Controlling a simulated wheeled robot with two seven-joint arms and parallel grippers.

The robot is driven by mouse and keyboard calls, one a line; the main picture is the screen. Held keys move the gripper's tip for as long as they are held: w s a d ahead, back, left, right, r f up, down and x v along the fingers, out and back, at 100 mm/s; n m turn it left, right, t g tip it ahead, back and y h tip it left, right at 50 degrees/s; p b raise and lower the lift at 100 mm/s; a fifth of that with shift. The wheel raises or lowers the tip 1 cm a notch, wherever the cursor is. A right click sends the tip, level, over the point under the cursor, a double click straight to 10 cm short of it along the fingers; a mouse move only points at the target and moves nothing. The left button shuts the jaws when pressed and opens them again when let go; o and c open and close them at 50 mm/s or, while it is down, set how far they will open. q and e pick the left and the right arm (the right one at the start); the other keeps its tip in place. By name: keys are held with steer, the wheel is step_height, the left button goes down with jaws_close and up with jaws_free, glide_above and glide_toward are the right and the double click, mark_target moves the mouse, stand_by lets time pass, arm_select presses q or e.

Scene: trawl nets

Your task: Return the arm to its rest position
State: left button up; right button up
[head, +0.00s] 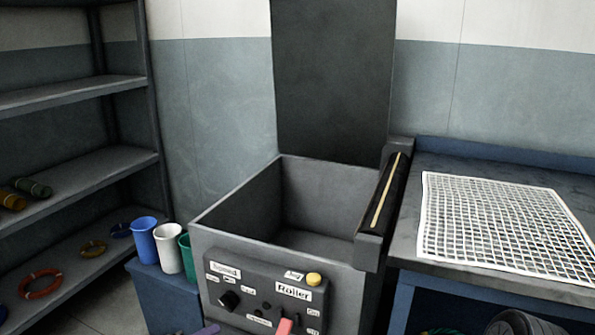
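Neither of my grippers shows in the head view, and no arm of mine can be made out with certainty. A dark grey open bin-like machine (240,199) stands in the middle, with its tall lid (333,80) raised upright at the back. Its inside looks empty as far as I can see. Its front panel (250,290) carries knobs, a yellow button (313,279), a red lever (285,326) and a label reading "Roller". A black roller with a yellow stripe (388,190) lies along its right side.
A table (450,268) on the right bears a white net (505,225). Blue, white (168,248) and green cups stand on a blue box (165,295) left of the machine. Shelves (80,185) at the left hold coloured rings and rolls. A dark rounded thing (522,323) shows at bottom right.

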arm_select(q)
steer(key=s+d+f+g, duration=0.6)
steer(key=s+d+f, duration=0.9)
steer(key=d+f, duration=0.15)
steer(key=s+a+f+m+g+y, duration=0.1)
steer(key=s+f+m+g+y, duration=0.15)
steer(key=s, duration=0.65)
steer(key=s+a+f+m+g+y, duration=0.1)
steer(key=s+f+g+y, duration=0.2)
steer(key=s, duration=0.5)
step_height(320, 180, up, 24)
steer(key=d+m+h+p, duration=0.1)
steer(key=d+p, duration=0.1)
steer(key=p, duration=2.1)
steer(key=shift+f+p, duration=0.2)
steer(key=shift+p, duration=0.2)
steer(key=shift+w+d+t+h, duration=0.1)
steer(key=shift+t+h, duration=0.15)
